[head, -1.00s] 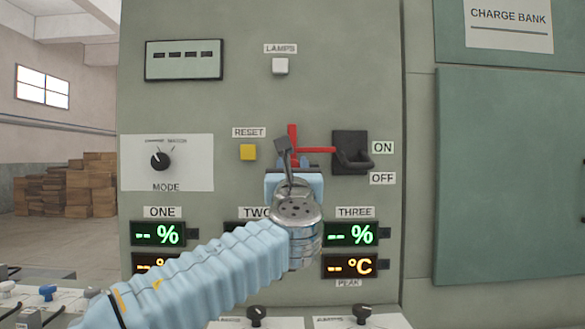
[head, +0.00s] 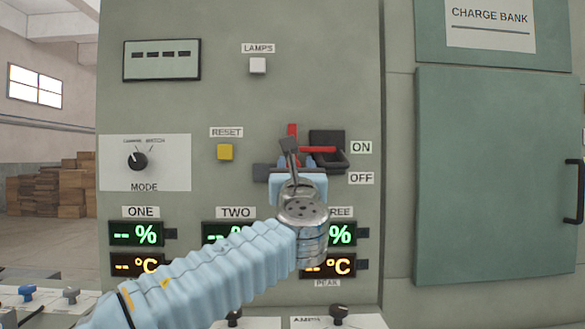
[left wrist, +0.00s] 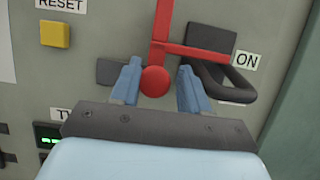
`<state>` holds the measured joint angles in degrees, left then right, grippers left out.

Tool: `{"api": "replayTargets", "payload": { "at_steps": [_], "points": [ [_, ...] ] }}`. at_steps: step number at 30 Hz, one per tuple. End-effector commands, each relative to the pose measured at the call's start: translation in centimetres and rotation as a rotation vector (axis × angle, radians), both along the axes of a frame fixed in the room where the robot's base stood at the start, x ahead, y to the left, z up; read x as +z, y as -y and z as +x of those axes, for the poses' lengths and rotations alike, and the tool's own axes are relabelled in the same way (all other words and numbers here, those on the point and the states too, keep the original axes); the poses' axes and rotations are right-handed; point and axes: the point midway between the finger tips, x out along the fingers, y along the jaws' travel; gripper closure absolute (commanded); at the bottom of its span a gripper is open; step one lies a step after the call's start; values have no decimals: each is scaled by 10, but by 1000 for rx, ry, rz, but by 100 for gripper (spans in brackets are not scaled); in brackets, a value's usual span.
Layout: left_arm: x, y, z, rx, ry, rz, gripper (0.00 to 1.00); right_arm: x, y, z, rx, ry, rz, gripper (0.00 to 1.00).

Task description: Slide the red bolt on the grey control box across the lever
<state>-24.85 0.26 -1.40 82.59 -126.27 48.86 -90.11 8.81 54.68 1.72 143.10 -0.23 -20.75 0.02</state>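The red bolt (head: 318,149) is on the grey control box (head: 150,95). Its bar lies across the upper part of the black lever (head: 342,164) and its housing. In the left wrist view the bolt's round red knob (left wrist: 155,81) sits between the two blue fingers of my left gripper (left wrist: 160,86). The left finger is against or very near the knob; a narrow gap shows at the right finger, so the gripper looks open around it. In the head view my wrist hides the knob and fingertips. The looped lever handle (left wrist: 215,84) is just right of the fingers. My right gripper is out of view.
The yellow RESET button (head: 225,152) is left of the bolt, and the MODE dial (head: 138,161) is farther left. Lit displays (head: 136,233) are below. A green cabinet door (head: 490,180) is at the right. The panel face above the bolt is clear.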

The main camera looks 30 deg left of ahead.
Motion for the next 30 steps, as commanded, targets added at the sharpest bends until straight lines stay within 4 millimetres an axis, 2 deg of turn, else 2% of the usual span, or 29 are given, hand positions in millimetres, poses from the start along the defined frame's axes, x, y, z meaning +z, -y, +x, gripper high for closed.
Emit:
{"api": "replayTargets", "payload": {
  "at_steps": [2, 9, 13, 17, 24, 30],
  "points": [
    [0, 0, 0, -1, 0, 0, 44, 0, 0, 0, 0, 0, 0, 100],
    [0, -1, -1, 2, 0, -1, 44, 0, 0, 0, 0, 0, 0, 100],
    [-5, 4, -9, 1, 1, -1, 44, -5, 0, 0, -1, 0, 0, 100],
    [-16, 16, -29, 0, 2, -2, 44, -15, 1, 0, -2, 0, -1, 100],
    [-39, 45, -76, -1, 2, -1, 44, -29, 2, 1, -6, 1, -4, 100],
    [-51, 62, -101, -1, 0, 0, 44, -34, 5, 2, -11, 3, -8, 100]
  ]
}}
